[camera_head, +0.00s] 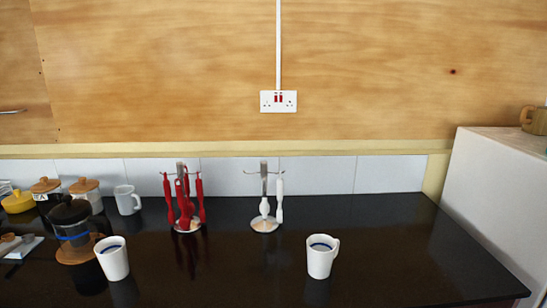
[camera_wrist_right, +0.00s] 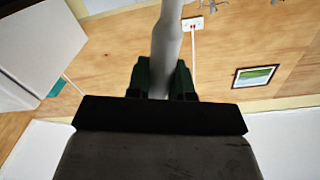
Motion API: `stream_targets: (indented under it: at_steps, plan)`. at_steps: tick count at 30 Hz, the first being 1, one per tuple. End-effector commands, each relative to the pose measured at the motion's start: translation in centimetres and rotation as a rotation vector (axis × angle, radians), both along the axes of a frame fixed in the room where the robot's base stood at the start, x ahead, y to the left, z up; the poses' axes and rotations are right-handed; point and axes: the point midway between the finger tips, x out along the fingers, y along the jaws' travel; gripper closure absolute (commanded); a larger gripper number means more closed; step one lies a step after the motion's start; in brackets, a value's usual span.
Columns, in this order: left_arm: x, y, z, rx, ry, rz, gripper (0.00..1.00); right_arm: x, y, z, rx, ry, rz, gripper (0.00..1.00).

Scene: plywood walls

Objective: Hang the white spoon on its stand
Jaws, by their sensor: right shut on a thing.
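In the right wrist view my right gripper (camera_wrist_right: 162,80) is shut on a smooth white shaft, which I take to be the white spoon (camera_wrist_right: 167,35). Its far end runs out of the top of that picture, so its head or tip is hidden. In the head view a metal stand (camera_head: 264,180) with a round base is on the dark counter, with white utensils (camera_head: 280,198) hanging on it. Neither gripper shows in the head view, so how far the held spoon is from the stand cannot be told there.
A second stand with red utensils (camera_head: 184,205) is left of the white one. White mugs (camera_head: 320,258) (camera_head: 113,260) stand nearer the front. A cafetiere (camera_head: 72,228) and jars crowd the left. A white cabinet (camera_head: 500,195) bounds the right. The counter's right part is clear.

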Motion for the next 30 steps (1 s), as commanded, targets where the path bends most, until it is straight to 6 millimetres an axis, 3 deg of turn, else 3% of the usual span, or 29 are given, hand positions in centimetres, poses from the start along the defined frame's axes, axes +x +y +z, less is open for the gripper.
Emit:
stream_targets:
  at_steps: [6, 16, 30]
  plan:
    - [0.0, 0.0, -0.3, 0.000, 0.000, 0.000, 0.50, -1.4, -0.1, -0.6, -0.001, -0.002, -0.002, 1.00]
    - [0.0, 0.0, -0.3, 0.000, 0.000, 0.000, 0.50, -1.0, 0.8, 0.2, -0.003, -0.006, 0.050, 1.00]
    - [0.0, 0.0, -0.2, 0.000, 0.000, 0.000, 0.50, 1.5, 8.8, 6.4, -0.010, -0.007, 0.481, 1.00]
